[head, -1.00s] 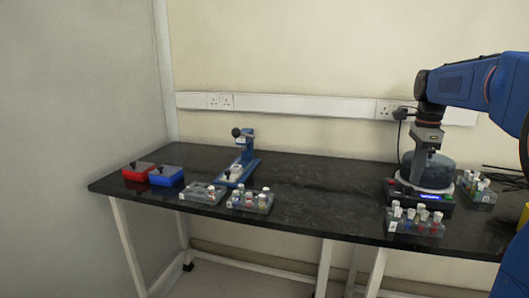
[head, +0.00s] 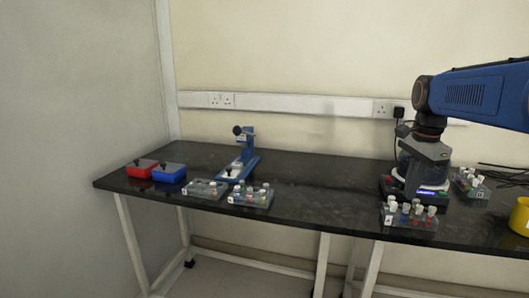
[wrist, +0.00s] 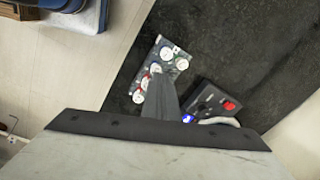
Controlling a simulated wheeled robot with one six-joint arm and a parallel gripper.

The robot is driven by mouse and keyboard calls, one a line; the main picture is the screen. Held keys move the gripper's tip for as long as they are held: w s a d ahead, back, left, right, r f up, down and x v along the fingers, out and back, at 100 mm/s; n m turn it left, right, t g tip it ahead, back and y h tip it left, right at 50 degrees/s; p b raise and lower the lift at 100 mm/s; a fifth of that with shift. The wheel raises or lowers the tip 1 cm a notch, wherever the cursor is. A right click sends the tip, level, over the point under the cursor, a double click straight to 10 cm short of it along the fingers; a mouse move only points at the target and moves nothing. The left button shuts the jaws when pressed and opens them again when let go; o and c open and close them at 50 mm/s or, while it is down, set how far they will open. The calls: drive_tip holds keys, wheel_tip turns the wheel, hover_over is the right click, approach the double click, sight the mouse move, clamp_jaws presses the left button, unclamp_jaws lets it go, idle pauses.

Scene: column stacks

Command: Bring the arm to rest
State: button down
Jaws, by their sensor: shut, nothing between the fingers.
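I cannot tell how far above the bench the fingertips are.
The black bench (head: 320,200) carries a capped-tube rack (head: 408,217) at front right, another (head: 470,183) behind, and a yellow container (head: 521,215) at the edge. Left are red (head: 140,170) and blue (head: 168,174) boxes, a blue stand (head: 246,153) and two racks. The bench middle is clear.

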drive_tip(key=s+a+f+n+t, duration=0.1)
drive_tip(key=s+a+f+n, duration=0.2)
drive_tip(key=s+f+n, duration=0.2)
drive_tip(key=s+a+f+n+t, duration=0.1)
drive_tip(key=s+a+f+n, duration=0.3)
drive_tip(key=s, duration=0.6)
drive_tip(key=s+a+f+n+t, duration=0.1)
drive_tip(key=s+a+f+n, duration=0.2)
drive_tip(key=s+f+n, duration=0.3)
drive_tip(key=shift+s+a+n+t, duration=0.35)
drive_tip(key=shift+s+n, duration=0.35)
drive_tip(key=shift+s, duration=0.55)
drive_tip(key=shift+d, duration=0.1)
